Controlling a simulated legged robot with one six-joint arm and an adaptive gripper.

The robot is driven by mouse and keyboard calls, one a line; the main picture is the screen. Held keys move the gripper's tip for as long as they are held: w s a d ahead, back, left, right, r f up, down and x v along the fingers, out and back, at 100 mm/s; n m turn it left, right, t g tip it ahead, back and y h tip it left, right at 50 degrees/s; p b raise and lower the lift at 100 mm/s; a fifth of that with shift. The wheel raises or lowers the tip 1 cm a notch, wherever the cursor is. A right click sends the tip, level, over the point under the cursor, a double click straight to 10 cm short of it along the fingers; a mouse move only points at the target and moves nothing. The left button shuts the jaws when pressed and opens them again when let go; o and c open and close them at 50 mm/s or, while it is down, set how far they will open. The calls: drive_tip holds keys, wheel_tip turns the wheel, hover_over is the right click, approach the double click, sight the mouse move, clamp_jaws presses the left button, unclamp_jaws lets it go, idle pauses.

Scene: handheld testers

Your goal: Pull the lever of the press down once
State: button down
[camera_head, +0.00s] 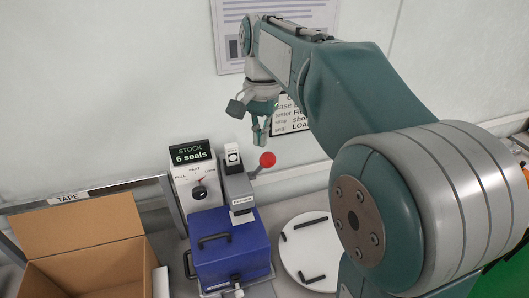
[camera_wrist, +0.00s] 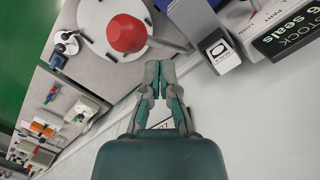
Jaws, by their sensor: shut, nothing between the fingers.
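The press (camera_head: 237,188) is a grey upright body behind and above a blue case. Its lever ends in a red ball knob (camera_head: 267,159), to the right of the press head; the lever looks raised. My gripper (camera_head: 260,142) is above the knob, pointing down, apart from it as far as I can tell. In the wrist view the red knob (camera_wrist: 126,33) is large, just beyond and left of my fingertips (camera_wrist: 160,66). The fingers are shut with nothing between them.
A blue case (camera_head: 230,250) stands in front of the press. A dial panel with a stock sign (camera_head: 190,154) is left of it. A white round plate (camera_head: 308,240) with black pieces lies right. An open cardboard box (camera_head: 85,250) is at left. A wall is behind.

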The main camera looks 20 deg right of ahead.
drive_tip(key=shift+w+r, duration=0.75)
drive_tip(key=shift+w, duration=0.25)
drive_tip(key=shift+w+r, duration=0.75)
drive_tip(key=shift+w, duration=0.2)
